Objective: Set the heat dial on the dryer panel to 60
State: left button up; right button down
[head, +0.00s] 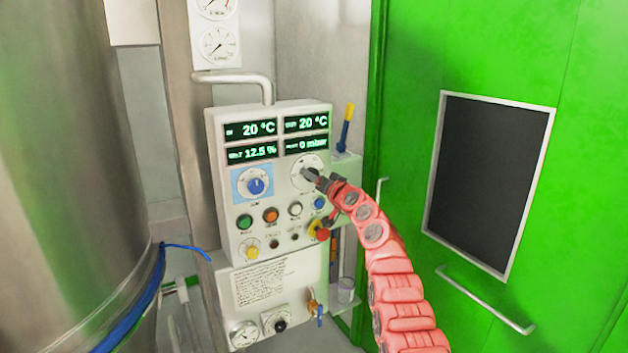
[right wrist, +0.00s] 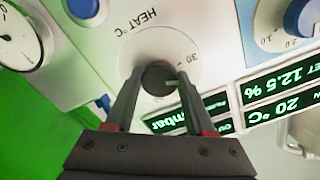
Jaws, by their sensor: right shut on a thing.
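The dryer panel (head: 282,192) is a pale box in the middle of the head view. Its heat dial (head: 298,164) is a white disc at the upper right, below the green displays. In the right wrist view the dial's dark round knob (right wrist: 158,78) sits on the white disc, with "HEAT °C" beside it and a "30" mark showing. My right gripper (head: 311,176) is shut on this knob, one finger on each side. The fingers hide part of the scale, and I cannot tell the pointer's setting. My left gripper is not in view.
A blue knob (head: 256,186) on a blue square is left of the heat dial. Several buttons (head: 270,215) sit below. The displays (head: 251,129) read 20 °C, 20 °C, 12.5 % and 0 mbar. A green door (head: 410,120) stands right, a steel vessel (head: 70,180) left.

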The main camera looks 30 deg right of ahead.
jog(key=shift+f+m+p, duration=0.1)
jog(key=shift+m+p, duration=7.05)
jog(key=shift+m, duration=8.55)
jog(key=shift+c, duration=1.3)
grip_release()
